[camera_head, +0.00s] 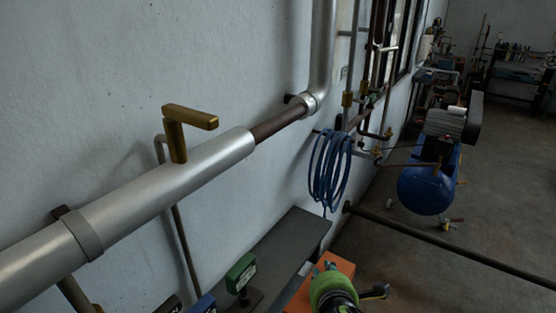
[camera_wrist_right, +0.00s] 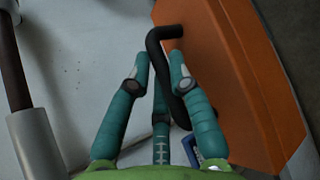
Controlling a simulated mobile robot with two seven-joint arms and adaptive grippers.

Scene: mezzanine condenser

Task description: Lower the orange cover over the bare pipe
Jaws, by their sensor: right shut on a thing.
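The orange cover (camera_head: 343,266) is at the bottom of the head view, partly hidden behind my right gripper (camera_head: 333,285). In the right wrist view the orange cover (camera_wrist_right: 225,75) has a bent black handle (camera_wrist_right: 157,50). The teal fingers of my right gripper (camera_wrist_right: 159,72) are shut on that handle. The bare pipe (camera_head: 278,126) is a short dark brown length between silver cladding on the wall, above and left of the cover in the head view. It also shows at the left edge of the right wrist view (camera_wrist_right: 12,65). My left gripper is not in view.
A brass handle (camera_head: 182,122) stands up from the silver cladding (camera_head: 170,190). A coiled blue hose (camera_head: 328,170) hangs right of the pipe. A grey bench (camera_head: 290,240) lies below, with a green tool (camera_head: 241,271). A blue compressor (camera_head: 425,190) stands farther back.

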